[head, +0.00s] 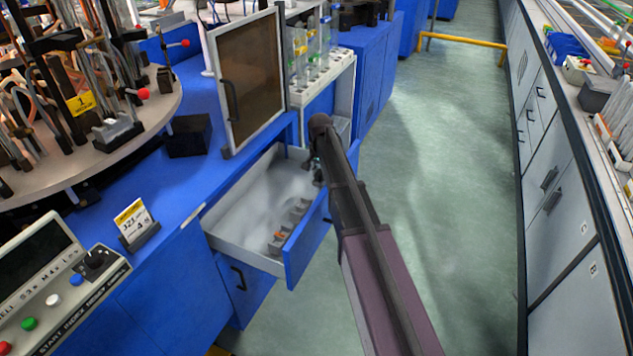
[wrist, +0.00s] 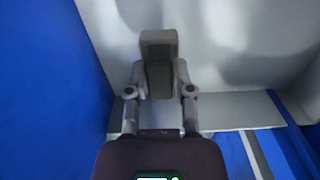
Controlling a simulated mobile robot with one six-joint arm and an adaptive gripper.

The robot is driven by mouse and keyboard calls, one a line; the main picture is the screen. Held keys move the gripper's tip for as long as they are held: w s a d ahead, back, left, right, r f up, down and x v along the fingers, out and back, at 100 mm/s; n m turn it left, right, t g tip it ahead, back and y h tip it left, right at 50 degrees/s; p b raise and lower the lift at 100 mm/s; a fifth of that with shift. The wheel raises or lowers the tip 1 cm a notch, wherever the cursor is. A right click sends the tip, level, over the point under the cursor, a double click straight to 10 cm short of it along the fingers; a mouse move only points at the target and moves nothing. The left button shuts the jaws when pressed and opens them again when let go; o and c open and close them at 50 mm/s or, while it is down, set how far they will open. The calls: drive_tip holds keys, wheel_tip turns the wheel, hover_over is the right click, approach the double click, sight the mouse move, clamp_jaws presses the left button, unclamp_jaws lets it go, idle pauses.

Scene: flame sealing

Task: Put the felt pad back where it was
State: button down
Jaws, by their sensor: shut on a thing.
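My gripper (wrist: 159,78) is shut on a grey-brown block, which I take to be the felt pad (wrist: 158,48), held upright between the two fingers in the wrist view. In the head view my gripper (head: 318,172) is at the right part of an open drawer (head: 238,257), largely hidden by my arm. The pad cannot be made out there. The drawer is blue-fronted with a pale interior. In the wrist view the pale drawer floor (wrist: 235,60) lies beyond the pad. I cannot tell whether the pad touches it.
A grey notched holder (head: 297,212) with a small orange item (head: 279,235) sits near the drawer's front. A framed brown panel (head: 248,80) stands above the drawer on the blue counter. A vial rack (head: 320,75) is behind. The green aisle floor (head: 440,200) is clear.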

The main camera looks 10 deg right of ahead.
sight(320, 172)
drive_tip(key=shift+f+b, duration=0.65)
drive_tip(key=shift+f, duration=0.3)
drive_tip(key=shift+f, duration=0.15)
drive_tip(key=shift+c, duration=2.4)
unclamp_jaws()
wheel_tip(320, 172, up, 12)
drive_tip(key=p, duration=1.2)
